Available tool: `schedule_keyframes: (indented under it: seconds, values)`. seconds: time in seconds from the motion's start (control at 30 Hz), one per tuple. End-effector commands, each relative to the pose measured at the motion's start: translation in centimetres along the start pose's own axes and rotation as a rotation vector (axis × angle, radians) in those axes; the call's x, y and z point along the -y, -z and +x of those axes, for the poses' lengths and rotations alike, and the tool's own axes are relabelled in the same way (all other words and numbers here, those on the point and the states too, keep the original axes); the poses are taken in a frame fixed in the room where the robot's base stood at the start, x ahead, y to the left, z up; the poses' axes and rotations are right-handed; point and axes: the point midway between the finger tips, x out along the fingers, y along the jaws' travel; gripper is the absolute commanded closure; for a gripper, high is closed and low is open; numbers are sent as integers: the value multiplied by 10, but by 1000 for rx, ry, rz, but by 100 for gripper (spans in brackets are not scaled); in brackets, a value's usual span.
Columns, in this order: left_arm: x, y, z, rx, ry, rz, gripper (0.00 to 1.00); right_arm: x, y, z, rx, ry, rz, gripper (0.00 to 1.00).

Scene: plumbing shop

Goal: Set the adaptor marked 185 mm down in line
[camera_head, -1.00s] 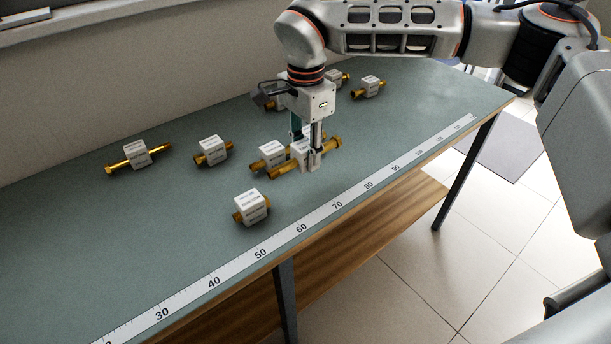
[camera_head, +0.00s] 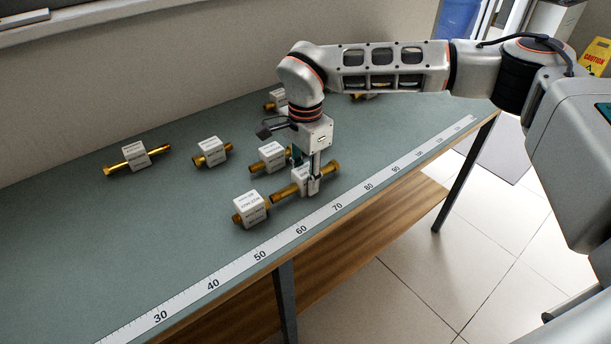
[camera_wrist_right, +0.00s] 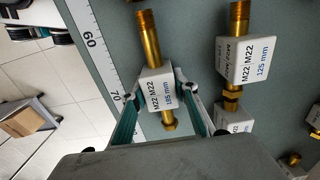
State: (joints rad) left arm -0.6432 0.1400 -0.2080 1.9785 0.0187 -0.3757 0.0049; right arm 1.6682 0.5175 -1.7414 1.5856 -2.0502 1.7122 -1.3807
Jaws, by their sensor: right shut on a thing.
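The adaptor marked 185 mm (camera_wrist_right: 157,92) is a long brass piece with a white labelled block round its middle. My right gripper (camera_wrist_right: 156,102) is shut on this block, one finger on each side. In the head view the adaptor (camera_head: 328,169) lies lengthwise beside the tape, low over the bench; I cannot tell whether it touches. My right gripper (camera_head: 309,188) hides part of its block. A shorter adaptor (camera_head: 251,207) sits just to its lower left, roughly in line with it, with a small gap. My left gripper is out of view.
A measuring tape (camera_head: 282,242) runs along the front edge of the green bench (camera_head: 90,250). Another adaptor (camera_head: 269,157) stands close behind the held one. Two more adaptors (camera_head: 134,154) (camera_head: 212,151) stand at the left, others at the back. The bench's left front is clear.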

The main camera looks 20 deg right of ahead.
Motion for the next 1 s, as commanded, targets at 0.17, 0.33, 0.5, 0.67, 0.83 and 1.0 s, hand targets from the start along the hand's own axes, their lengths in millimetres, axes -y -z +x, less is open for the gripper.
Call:
schedule_keyframes:
  seconds: [0.17, 0.33, 0.5, 0.67, 0.83, 1.0]
  values:
    - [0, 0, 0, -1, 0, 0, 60, 0, 0, 0, 0, -1, 0, 55]
    - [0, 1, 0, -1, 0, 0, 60, 0, 0, 0, 0, 0, 0, 55]
    - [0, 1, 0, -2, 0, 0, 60, 0, 0, -5, 0, 2, -1, 55]
    - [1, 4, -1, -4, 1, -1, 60, 1, 0, -29, -1, 3, 0, 55]
    - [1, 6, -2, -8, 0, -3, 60, 1, 0, -65, -2, 5, 0, 55]
    - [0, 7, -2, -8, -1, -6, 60, 1, 0, -97, -2, 4, 0, 55]
